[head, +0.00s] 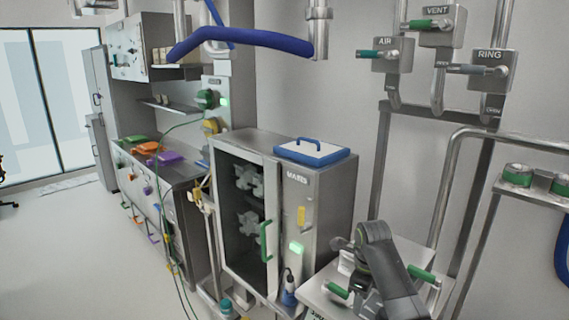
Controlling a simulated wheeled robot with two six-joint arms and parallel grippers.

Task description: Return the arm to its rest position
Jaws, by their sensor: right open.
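My right arm (383,262) is dark grey and rises from the bottom edge at the lower right. It bends at the top, and my right gripper (343,252) hangs on its left side. The gripper is small here and partly hidden by the arm, and I see nothing held in it. It is over or beside a pale flat surface (318,296) with green handles (420,272); I cannot tell whether it touches. My left gripper is not in view.
A steel cabinet (325,215) with a glass door and a blue-rimmed tray (312,151) on top stands left of the arm. Steel pipes and labelled valves (437,24) line the right wall. A counter (180,172) stands farther left. Floor (60,240) at left is clear.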

